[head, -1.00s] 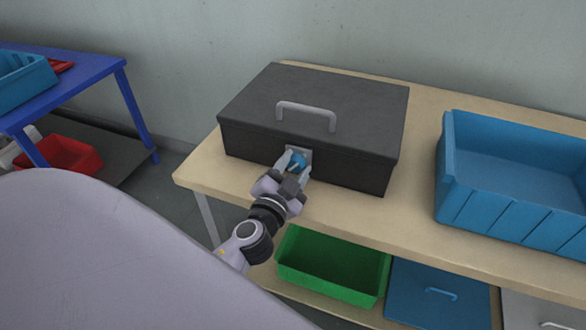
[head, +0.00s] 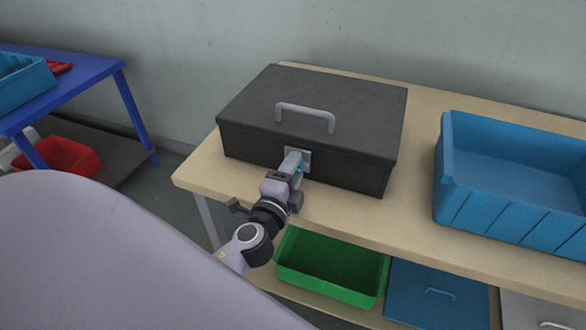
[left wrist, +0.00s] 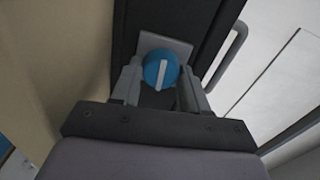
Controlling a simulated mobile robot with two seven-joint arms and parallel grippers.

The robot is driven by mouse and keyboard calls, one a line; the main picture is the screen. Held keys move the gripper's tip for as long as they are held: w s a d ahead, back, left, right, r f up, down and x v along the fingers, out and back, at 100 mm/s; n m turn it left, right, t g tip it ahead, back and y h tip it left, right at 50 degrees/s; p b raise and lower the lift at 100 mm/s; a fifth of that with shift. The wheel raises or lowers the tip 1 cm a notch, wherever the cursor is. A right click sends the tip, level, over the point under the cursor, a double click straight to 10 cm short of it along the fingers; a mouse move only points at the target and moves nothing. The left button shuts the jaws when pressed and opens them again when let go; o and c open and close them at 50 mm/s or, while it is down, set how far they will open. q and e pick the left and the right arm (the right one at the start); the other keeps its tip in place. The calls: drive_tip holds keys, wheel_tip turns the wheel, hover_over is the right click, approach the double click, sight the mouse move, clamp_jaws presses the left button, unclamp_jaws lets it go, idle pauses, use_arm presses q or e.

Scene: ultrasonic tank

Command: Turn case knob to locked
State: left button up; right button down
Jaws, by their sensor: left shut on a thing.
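The dark grey case (head: 320,105) sits closed on the wooden bench, with a grey handle (head: 305,112) on its lid. Its front carries a blue knob with a white pointer line on a light plate (head: 305,158). In the left wrist view the knob (left wrist: 161,69) sits between the fingers, its line nearly upright in that picture. My left gripper (head: 294,164) is at the case front, shut on the knob; in the left wrist view the gripper (left wrist: 158,85) has a finger on each side of it. In the head view the gripper mostly hides the knob. My right gripper is not in view.
A blue bin (head: 510,185) stands on the bench (head: 415,225) to the right of the case. Below are a green bin (head: 330,268) and a blue lidded box (head: 437,295). A blue table (head: 75,75) stands at the left. Bench between case and blue bin is clear.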

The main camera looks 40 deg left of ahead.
use_arm(q)
drive_tip(key=shift+m, duration=0.6)
drive_tip(key=o, duration=1)
drive_tip(key=shift+s, duration=0.1)
drive_tip(key=b+v, duration=0.1)
drive_tip(key=v, duration=0.4)
drive_tip(key=shift+s+d+f, duration=0.15)
drive_tip(key=shift+s, duration=0.2)
drive_tip(key=shift+s+d+b, duration=0.15)
drive_tip(key=shift+s+b, duration=0.2)
drive_tip(key=shift+s, duration=0.25)
